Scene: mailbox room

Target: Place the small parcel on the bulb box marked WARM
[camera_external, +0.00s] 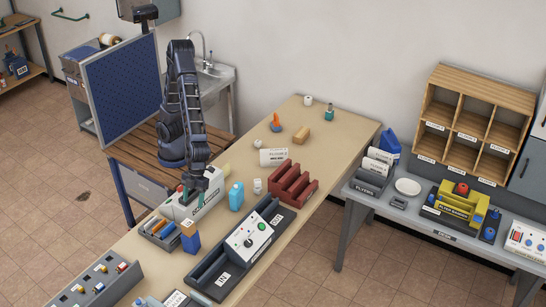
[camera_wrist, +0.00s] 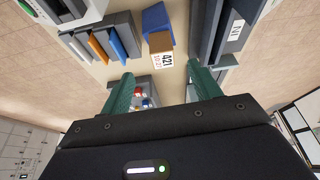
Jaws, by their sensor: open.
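A small brown parcel (camera_external: 188,226) with a white number label is on a blue box (camera_external: 191,244), left of the long grey tray. In the wrist view the parcel (camera_wrist: 160,42) shows just beyond my fingertips, with the blue box (camera_wrist: 157,22) behind it. My gripper (camera_external: 192,197) is open and empty, its green fingers apart, above the bench near the white lettered box (camera_external: 202,203). In the wrist view my gripper's fingers (camera_wrist: 162,72) do not touch the parcel. I cannot read the word WARM on any box.
A divided grey tray (camera_external: 158,236) with coloured items is left of the blue box. A light-blue bottle (camera_external: 236,196), a long grey tray (camera_external: 222,281) marked IN and a red rack (camera_external: 293,184) stand nearby. A tan block (camera_external: 301,137) lies farther back, with free bench around it.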

